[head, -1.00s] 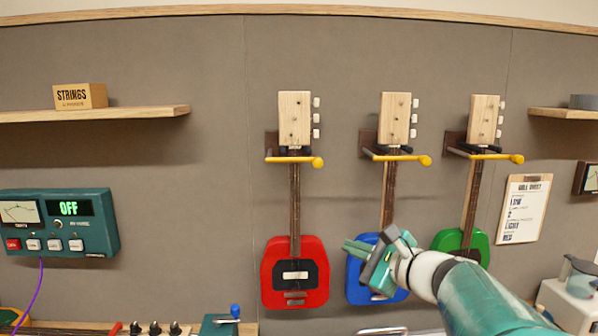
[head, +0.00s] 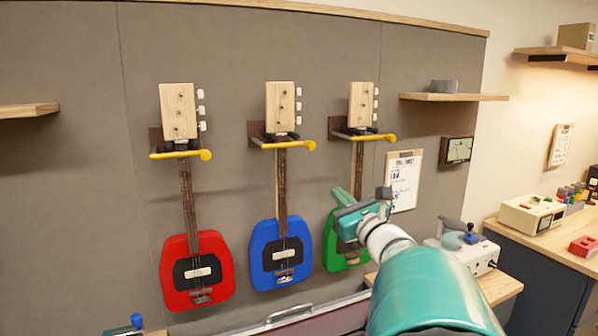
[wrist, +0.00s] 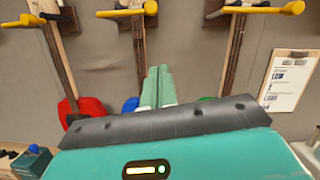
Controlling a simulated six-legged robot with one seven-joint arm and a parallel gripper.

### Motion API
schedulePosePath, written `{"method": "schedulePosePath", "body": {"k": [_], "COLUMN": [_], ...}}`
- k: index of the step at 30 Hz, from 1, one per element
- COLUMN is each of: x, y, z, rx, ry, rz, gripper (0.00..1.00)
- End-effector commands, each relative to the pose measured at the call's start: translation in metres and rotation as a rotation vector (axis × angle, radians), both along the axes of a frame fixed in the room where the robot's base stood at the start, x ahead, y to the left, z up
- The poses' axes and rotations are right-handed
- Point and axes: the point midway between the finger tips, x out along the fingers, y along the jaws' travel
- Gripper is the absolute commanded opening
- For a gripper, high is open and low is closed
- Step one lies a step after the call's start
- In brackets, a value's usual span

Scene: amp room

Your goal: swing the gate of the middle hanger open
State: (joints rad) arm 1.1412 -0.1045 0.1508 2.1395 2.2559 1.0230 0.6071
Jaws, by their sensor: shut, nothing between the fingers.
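The middle hanger's yellow gate (head: 281,144) is a bar with a round knob at its right end. It lies across the front of the hanger, over the neck of the blue guitar (head: 278,258). The gate also shows at the top of the wrist view (wrist: 127,10). My gripper (head: 340,196) is shut and empty. In the head view it is in front of the green guitar, below and to the right of the middle gate and not touching it. In the wrist view the fingertips (wrist: 157,72) point toward the wall, below the gates.
The left hanger gate (head: 181,154) crosses the red guitar's (head: 198,272) neck, and the right hanger gate (head: 362,137) crosses the green guitar's (head: 343,247) neck. A clipboard (head: 404,180) hangs right of them. A shelf (head: 452,97) juts out at the upper right.

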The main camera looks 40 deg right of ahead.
Motion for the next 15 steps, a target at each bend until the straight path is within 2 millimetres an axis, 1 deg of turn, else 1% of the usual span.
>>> {"method": "schedulePosePath", "body": {"k": [5,15], "x": [0.021,0.083], "y": [-0.005,-0.021], "z": [0.005,0.020], "rx": [0.001,0.001], "ry": [0.000,0.001], "rz": [0.001,0.000], "gripper": [0.00,0.00]}}
